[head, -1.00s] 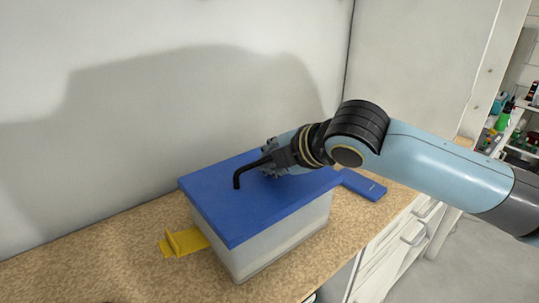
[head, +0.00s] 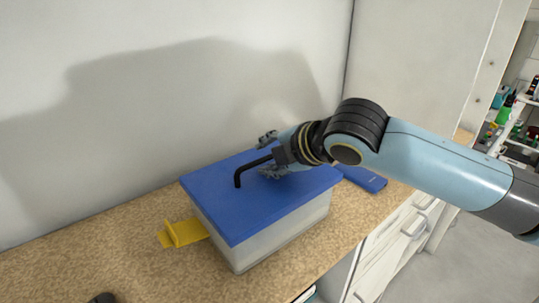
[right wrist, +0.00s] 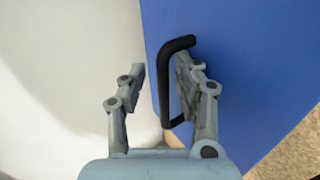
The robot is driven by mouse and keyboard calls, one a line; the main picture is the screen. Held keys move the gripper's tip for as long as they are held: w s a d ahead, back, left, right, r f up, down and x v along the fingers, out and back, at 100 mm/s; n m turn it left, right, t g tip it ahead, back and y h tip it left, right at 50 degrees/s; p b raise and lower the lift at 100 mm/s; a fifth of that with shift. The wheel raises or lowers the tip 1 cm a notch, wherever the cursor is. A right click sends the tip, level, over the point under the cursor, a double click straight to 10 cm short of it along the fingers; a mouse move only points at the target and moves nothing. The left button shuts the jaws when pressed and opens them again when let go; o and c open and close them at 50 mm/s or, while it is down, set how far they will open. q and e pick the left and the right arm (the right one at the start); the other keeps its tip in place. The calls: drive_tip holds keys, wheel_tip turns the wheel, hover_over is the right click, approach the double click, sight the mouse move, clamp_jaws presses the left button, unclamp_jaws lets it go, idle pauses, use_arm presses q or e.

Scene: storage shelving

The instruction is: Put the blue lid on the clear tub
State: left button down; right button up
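The blue lid (head: 225,205) lies flat over the top of the clear tub (head: 290,229), its edges lined up with the tub's walls. The tub stands on the speckled counter. My right gripper (head: 268,155) is at the lid's far edge. In the right wrist view the gripper (right wrist: 160,68) has its fingers apart, one over the blue lid (right wrist: 245,60) and the other beyond its edge. My left gripper is not recognisable in view.
A yellow bracket-like piece (head: 184,233) lies on the counter left of the tub. A blue flat box (head: 364,179) lies right of it. The wall rises close behind. The counter (head: 110,262) at the left is mostly clear; a dark piece shows at the bottom edge.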

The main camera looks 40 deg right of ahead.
drive_tip(key=shift+s, duration=0.1)
drive_tip(key=v, duration=0.7)
drive_tip(key=shift+s+r, duration=0.1)
drive_tip(key=shift+r, duration=0.05)
idle(0.4)
